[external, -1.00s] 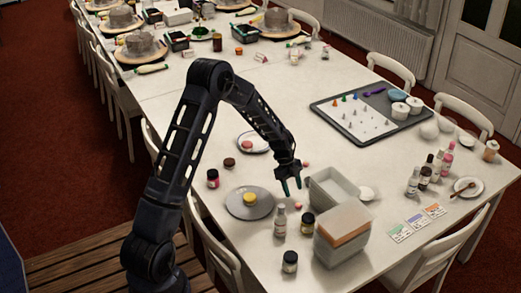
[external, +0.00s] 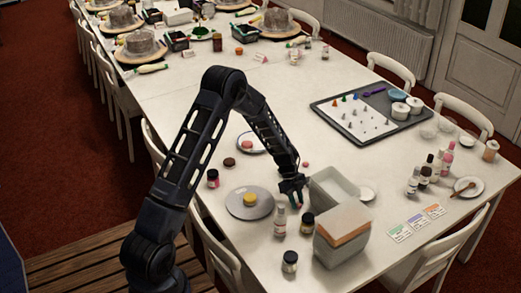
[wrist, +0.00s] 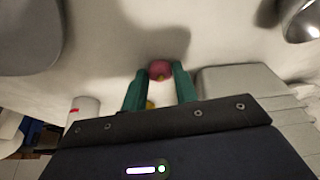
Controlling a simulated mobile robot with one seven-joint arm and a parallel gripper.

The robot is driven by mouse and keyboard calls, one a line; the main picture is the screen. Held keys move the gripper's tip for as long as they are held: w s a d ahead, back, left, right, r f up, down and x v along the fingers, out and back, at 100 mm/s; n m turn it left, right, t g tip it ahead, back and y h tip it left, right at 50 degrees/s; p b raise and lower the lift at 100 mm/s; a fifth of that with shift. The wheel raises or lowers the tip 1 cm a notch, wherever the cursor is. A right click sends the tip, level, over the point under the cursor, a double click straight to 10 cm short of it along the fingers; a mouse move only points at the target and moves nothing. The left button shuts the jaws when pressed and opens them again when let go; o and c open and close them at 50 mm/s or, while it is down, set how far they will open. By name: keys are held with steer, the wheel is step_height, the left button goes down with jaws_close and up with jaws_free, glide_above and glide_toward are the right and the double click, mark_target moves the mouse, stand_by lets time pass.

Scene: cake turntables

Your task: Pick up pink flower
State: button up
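The pink flower (wrist: 160,70) is small and round with a yellowish spot, and sits on the white table in the wrist view. It lies between the green fingertips of my gripper (wrist: 161,76), about as wide as the gap there. I cannot tell whether both fingers press on it. In the external view my gripper (external: 295,203) is low over the table, beside the grey open container, and mostly hides the flower. A small yellow patch shows between the fingers in the wrist view.
A grey open container (external: 322,201) stands close to the right of my gripper. A clear bottle (external: 280,222) and a dark jar (external: 307,224) stand in front. A round grey plate (external: 236,209) with a yellow item (external: 250,199) lies to the left.

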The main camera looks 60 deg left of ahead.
mark_target(297, 203)
steer(key=c, duration=0.4)
steer(key=shift+r, duration=0.1)
steer(key=shift+c, duration=0.2)
step_height(297, 203, up, 20)
stand_by(0.4)
